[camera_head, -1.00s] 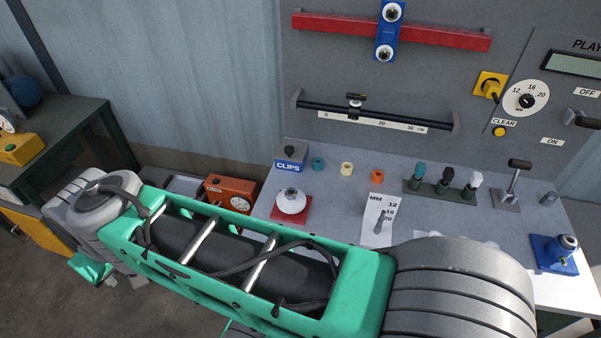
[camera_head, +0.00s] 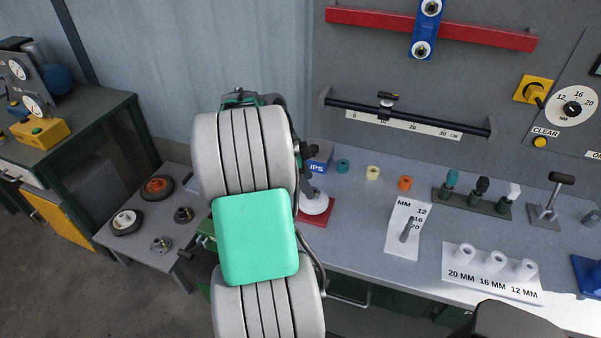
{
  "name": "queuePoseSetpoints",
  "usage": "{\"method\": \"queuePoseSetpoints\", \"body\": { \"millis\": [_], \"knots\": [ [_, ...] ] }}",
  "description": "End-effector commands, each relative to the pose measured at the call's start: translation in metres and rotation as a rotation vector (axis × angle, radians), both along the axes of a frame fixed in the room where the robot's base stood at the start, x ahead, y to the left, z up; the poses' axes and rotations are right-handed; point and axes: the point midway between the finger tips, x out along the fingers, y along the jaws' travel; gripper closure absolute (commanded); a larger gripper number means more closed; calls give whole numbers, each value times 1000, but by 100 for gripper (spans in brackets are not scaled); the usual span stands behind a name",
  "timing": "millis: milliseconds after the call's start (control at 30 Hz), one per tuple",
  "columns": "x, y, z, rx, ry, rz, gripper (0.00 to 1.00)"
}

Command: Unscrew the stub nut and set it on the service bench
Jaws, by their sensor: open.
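I cannot pick out the stub nut for certain. Small round metal parts, one dark (camera_head: 183,215) and one grey (camera_head: 160,246), lie on a low grey table (camera_head: 105,238) at the left. No label shows which surface is the service bench; the large grey bench (camera_head: 365,262) stands under the panel at the right. My arm rises through the middle of the view and covers part of the space between the low table and the large bench. My gripper cannot be made out; it is hidden behind the arm or out of frame.
The low table also holds an orange-hubbed wheel (camera_head: 157,187) and a white-hubbed wheel (camera_head: 126,222). A dark bench with a yellow box (camera_head: 40,130) is at the far left. The large bench carries coloured rings, a handle rack (camera_head: 470,203) and a white peg card (camera_head: 490,275).

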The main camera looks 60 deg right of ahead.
Motion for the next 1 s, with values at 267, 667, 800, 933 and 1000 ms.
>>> {"method": "queuePoseSetpoints", "body": {
  "millis": [267, 667, 800, 933, 1000],
  "knots": [
    [-9, -6, -28, 1, -1, 3, 42],
    [-9, -6, -28, 1, -2, 5, 57],
    [-9, -6, -28, 0, -2, 6, 69],
    [-9, -6, -28, 1, -2, 5, 79],
    [-9, -6, -28, 1, -2, 5, 85]
  ]
}}
